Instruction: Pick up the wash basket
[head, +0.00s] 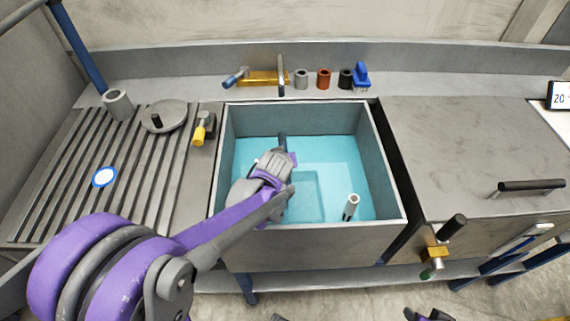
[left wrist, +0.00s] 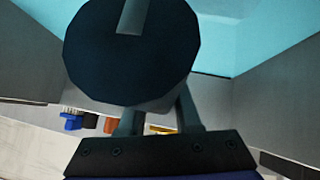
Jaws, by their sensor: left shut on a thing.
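My left gripper (head: 281,160) reaches down into the open grey basin (head: 314,234) of blue water, left of its middle. It is shut on a dark part (head: 282,142) that shows just beyond the fingers. In the left wrist view a dark round body (left wrist: 130,55) with a grey strip fills the space in front of the fingers. I take it to be part of the wash basket; the rest is hidden by my gripper. Dark tips of what looks like my right gripper (head: 430,315) are cut off at the bottom edge of the head view.
A pale upright tube (head: 351,207) stands in the basin's right part. The basin walls surround my gripper. A tap (head: 281,78) and several small cylinders stand behind. A ribbed drainboard (head: 70,190) lies left, and a lidded unit (head: 470,160) with a handle lies right.

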